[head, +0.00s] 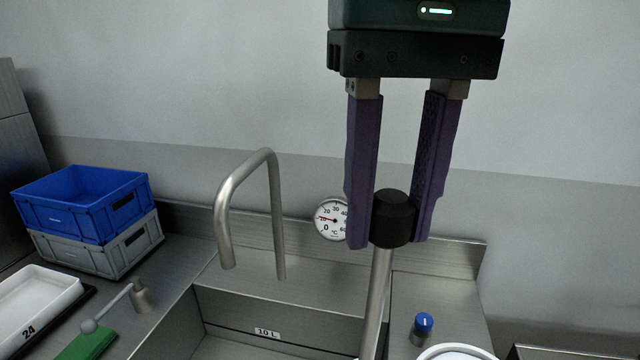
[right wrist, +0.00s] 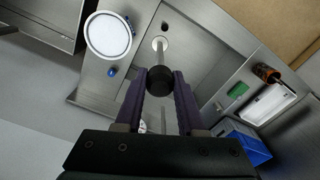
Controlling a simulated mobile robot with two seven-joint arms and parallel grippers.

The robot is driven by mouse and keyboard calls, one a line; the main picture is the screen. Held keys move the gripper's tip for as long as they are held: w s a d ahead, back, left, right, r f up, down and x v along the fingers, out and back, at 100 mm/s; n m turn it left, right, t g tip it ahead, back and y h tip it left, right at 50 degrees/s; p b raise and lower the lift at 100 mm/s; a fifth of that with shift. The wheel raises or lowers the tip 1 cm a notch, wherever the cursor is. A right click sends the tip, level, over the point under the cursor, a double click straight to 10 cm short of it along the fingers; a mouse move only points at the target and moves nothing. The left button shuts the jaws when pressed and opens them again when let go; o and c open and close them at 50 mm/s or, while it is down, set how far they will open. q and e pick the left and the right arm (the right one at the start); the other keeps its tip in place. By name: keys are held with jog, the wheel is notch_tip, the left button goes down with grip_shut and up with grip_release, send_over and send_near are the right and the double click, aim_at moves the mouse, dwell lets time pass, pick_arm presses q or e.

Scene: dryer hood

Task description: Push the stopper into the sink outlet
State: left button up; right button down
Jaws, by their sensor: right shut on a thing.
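The stopper is a long metal rod (head: 376,300) with a black knob (head: 392,218) on top. My right gripper (head: 390,236) is shut on the knob, with one purple finger on each side, above the steel sink (head: 235,307). The rod looks slightly tilted in the head view. In the right wrist view the knob (right wrist: 159,80) sits between the fingertips (right wrist: 160,77). The rod runs down to a pale round foot (right wrist: 160,43). A dark round hole (right wrist: 165,27), likely the outlet, shows just beyond the foot. The outlet is hidden in the head view. My left gripper is out of view.
A bent tap (head: 275,215) and a dial thermometer (head: 331,219) stand behind the sink. A blue knob (head: 423,323) and a white round vessel (head: 455,353) are at the right. Blue (head: 85,205) and grey (head: 100,250) crates are stacked left, near a white tray (head: 40,305).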

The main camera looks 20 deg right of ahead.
jog(key=w+a+f+m+b, duration=0.1)
jog(key=f+b, duration=0.9)
jog(key=f, duration=0.7)
jog(key=w+a+f+b, duration=0.1)
jog(key=a+f+b, duration=0.1)
jog(key=f+b, duration=0.8)
notch_tip(320, 180, down, 7)
jog(key=shift+w+f+m, duration=0.2)
jog(key=shift+w+m, duration=0.2)
jog(key=shift+a+b, duration=0.1)
jog(key=shift+b, duration=0.25)
notch_tip(320, 180, down, 6)
jog(key=b, duration=0.6)
jog(key=shift+b, duration=0.95)
jog(key=shift+r, duration=0.1)
